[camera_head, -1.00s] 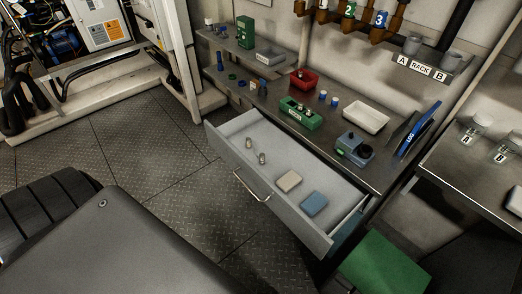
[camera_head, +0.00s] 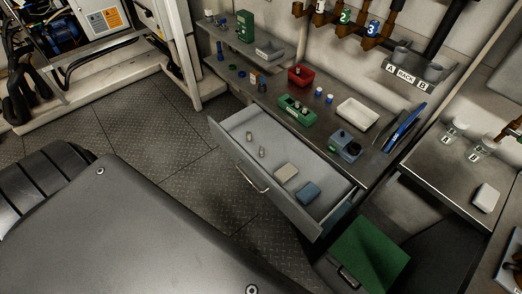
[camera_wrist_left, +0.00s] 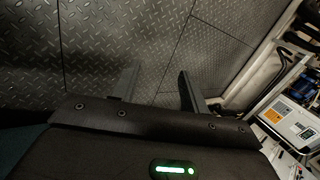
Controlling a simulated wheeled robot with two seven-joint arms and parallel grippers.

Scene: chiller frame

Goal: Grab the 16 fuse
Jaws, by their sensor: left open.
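Two small pale cylinders that look like fuses, a rear one (camera_head: 250,137) and a front one (camera_head: 262,152), stand in the left part of the open grey drawer (camera_head: 228,154). Their markings are too small to read, so I cannot tell which is 16. My left gripper (camera_wrist_left: 156,75) shows in the left wrist view with its two dark fingers apart and nothing between them, over the metal floor. Neither gripper shows in the head view.
A beige block (camera_head: 286,171) and a blue block (camera_head: 307,193) lie in the drawer. The worktop above holds a red bin (camera_head: 300,77), a green holder (camera_head: 296,109), a white tray (camera_head: 358,114) and a blue device (camera_head: 345,145). Floor (camera_head: 180,190) before the drawer is clear.

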